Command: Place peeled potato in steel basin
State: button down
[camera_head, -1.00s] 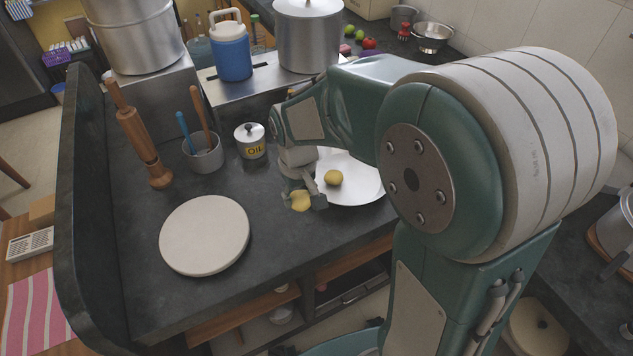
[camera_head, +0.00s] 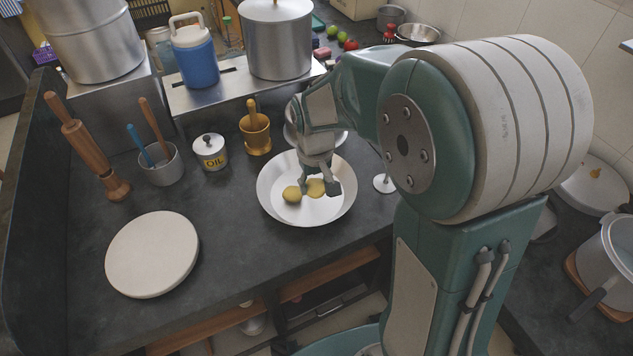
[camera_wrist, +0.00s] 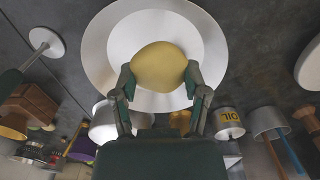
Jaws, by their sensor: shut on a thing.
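The steel basin (camera_head: 336,207) is a wide, shallow, pale round dish on the dark counter. My gripper (camera_head: 318,187) is over the inside of the basin, pointing down. It is shut on a yellow peeled potato (camera_head: 315,188). The wrist view shows this potato (camera_wrist: 158,67) between the two fingertips, with the basin (camera_wrist: 98,50) behind it. A second yellow potato (camera_head: 292,194) lies in the basin, just left of the held one. It is hidden in the wrist view. I cannot tell whether the held potato touches the basin floor.
A white round board (camera_head: 152,253) lies at the front left. An oil canister (camera_head: 210,152), a brass mortar (camera_head: 256,135) and a utensil cup (camera_head: 161,165) stand behind and left of the basin. A small white disc-topped object (camera_head: 384,183) stands close on the right. Counter between board and basin is clear.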

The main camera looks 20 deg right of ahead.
jog(key=w+d+f, duration=0.1)
jog(key=w+f, duration=0.1)
jog(key=w, duration=0.1)
jog(key=w+d+f, duration=0.1)
jog(key=w+f, duration=0.2)
jog(key=w+d+f, duration=0.2)
jog(key=w, duration=0.1)
jog(key=shift+f, duration=0.15)
jog(key=shift+w+a+f, duration=0.2)
jog(key=shift+w+f, duration=0.1)
jog(key=shift+f, duration=0.15)
jog(key=f, duration=0.3)
jog(key=shift+d, duration=0.35)
jog(key=shift+w+d, duration=0.1)
